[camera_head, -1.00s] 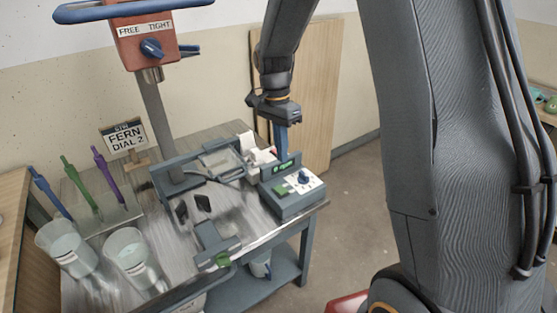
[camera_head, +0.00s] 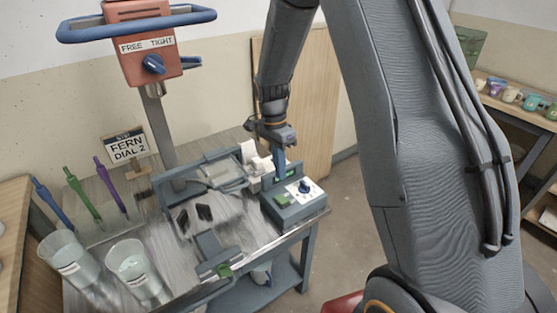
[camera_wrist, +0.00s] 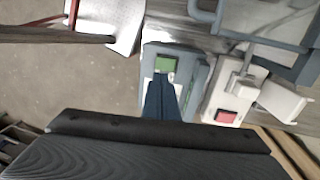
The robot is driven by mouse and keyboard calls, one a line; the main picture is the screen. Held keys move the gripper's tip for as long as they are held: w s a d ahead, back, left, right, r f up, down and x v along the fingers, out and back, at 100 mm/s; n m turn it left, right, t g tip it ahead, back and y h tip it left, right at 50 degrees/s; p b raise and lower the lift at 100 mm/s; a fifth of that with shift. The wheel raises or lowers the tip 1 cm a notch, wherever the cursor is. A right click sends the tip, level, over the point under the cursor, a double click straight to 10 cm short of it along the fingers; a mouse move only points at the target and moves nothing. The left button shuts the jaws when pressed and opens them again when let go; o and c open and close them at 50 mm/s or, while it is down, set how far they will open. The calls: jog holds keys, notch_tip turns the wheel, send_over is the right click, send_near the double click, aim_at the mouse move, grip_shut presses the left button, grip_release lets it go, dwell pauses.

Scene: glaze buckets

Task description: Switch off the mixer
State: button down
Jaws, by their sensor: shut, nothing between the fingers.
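The mixer has an orange-red head (camera_head: 140,28) with a blue handle ring and a blue knob marked FREE TIGHT, on a grey column. A grey control box (camera_head: 295,210) on the bench's right edge carries a green button (camera_head: 283,200) and a white dial plate with a blue knob (camera_head: 304,187). My gripper (camera_head: 280,174) is shut and empty, pointing down at the back of this box. In the wrist view its blue fingers (camera_wrist: 161,82) end beside the green button (camera_wrist: 165,63). I cannot tell whether they touch the box. A red button (camera_wrist: 227,116) sits on a white box beside it.
Two clear buckets (camera_head: 70,258) stand at the bench's front left, with colored tools (camera_head: 82,196) behind them. A sign (camera_head: 127,146) reads FERN DIAL 2. A metal frame and clamp parts (camera_head: 216,252) fill the bench middle. Shelves with cups (camera_head: 512,95) stand right.

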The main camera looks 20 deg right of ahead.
aim_at(284, 201)
jog(key=f+p, duration=0.1)
jog(key=f, duration=0.1)
jog(key=s+f+p, duration=0.1)
jog(key=f, duration=0.5)
jog(key=shift+s+d+f+p, duration=0.2)
jog(key=shift+f+p, duration=0.05)
jog(key=shift+p, duration=0.15)
jog(key=shift+s+f, duration=0.15)
jog(key=shift+f, duration=0.15)
jog(key=shift+b, duration=0.3)
jog(key=shift+w+a+r, duration=0.1)
jog(key=shift+w+a, duration=0.15)
jog(key=shift+w, duration=0.55)
